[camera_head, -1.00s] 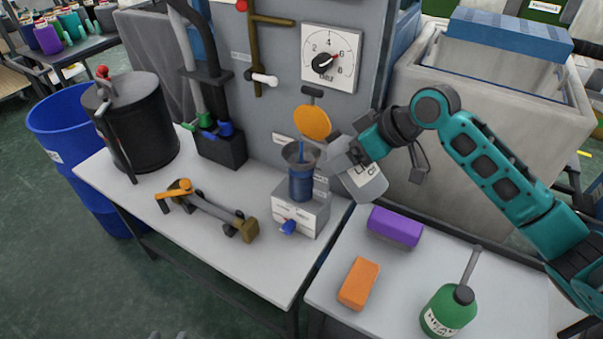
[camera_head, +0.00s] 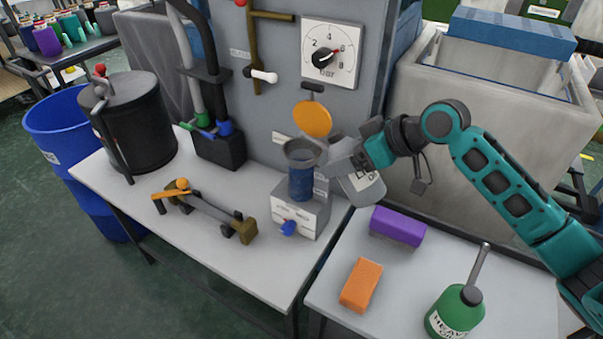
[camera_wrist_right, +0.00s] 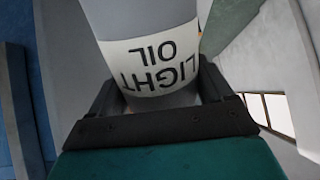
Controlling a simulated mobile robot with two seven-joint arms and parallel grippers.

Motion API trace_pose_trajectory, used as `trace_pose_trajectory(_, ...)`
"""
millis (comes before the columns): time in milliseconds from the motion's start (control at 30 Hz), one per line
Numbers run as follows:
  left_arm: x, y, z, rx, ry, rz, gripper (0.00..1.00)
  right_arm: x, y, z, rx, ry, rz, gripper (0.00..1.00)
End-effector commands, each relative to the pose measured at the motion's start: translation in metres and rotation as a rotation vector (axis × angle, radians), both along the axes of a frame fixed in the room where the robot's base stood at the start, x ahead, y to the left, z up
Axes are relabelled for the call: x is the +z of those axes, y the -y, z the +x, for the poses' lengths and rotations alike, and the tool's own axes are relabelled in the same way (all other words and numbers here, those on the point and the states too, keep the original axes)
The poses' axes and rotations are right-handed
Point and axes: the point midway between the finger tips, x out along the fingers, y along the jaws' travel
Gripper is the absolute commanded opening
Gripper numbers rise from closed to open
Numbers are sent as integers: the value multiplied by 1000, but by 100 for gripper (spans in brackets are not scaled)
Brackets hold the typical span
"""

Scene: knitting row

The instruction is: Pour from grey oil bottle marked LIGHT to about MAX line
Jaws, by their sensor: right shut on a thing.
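The grey oil bottle (camera_head: 362,190) is tilted beside the oiler in the head view. Its LIGHT OIL label shows upside down in the right wrist view (camera_wrist_right: 165,65). My right gripper (camera_head: 345,160) is shut on the bottle; its dark fingers also flank the bottle in the wrist view (camera_wrist_right: 170,105). The blue oiler cup (camera_head: 301,183) stands on a grey block (camera_head: 301,213), with a grey funnel-like rim (camera_head: 303,152) on top, just left of my right gripper. The bottle's mouth is hidden. A MAX line cannot be made out. My left gripper is not in view.
A round orange disc (camera_head: 312,118) hangs above the cup. A black tank (camera_head: 135,125) and a brown-and-grey tool (camera_head: 205,208) stand on the left table.

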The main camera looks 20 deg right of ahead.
Motion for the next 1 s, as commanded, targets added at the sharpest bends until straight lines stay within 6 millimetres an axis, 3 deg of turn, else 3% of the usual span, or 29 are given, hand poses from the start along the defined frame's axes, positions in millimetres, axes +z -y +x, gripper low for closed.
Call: trace_pose_trajectory(1000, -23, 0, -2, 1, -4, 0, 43, -9, 0, 0, 0, 78, 53, 38)
